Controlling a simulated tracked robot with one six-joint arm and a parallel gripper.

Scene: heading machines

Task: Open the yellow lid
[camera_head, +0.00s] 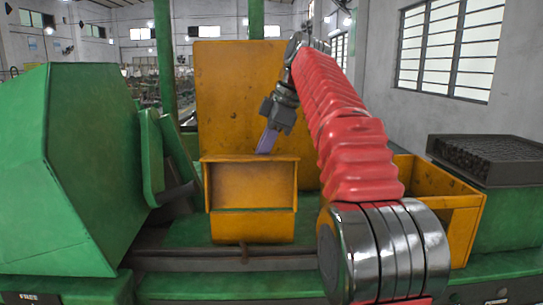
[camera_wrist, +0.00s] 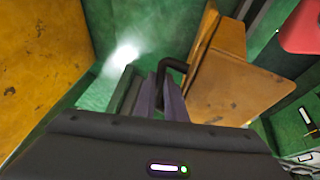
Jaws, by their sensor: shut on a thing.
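The yellow lid (camera_head: 252,185) shows in the head view as a framed panel standing roughly upright above a small yellow box front (camera_head: 252,226). In the wrist view the lid (camera_wrist: 222,75) is on the right, with a black bent handle (camera_wrist: 177,66) on its side. My gripper (camera_head: 265,149) reaches down from above to just behind the lid's top edge. In the wrist view my gripper (camera_wrist: 158,82) has its purple fingers shut on the black handle. The lid hides the handle in the head view.
A tall yellow panel (camera_head: 230,85) stands behind the lid. A green machine housing (camera_head: 70,160) is at left, with a green plate (camera_head: 152,150) beside it. An open yellow bin (camera_head: 455,215) and a dark tray (camera_head: 490,155) are at right. A horizontal bar (camera_head: 210,262) runs in front.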

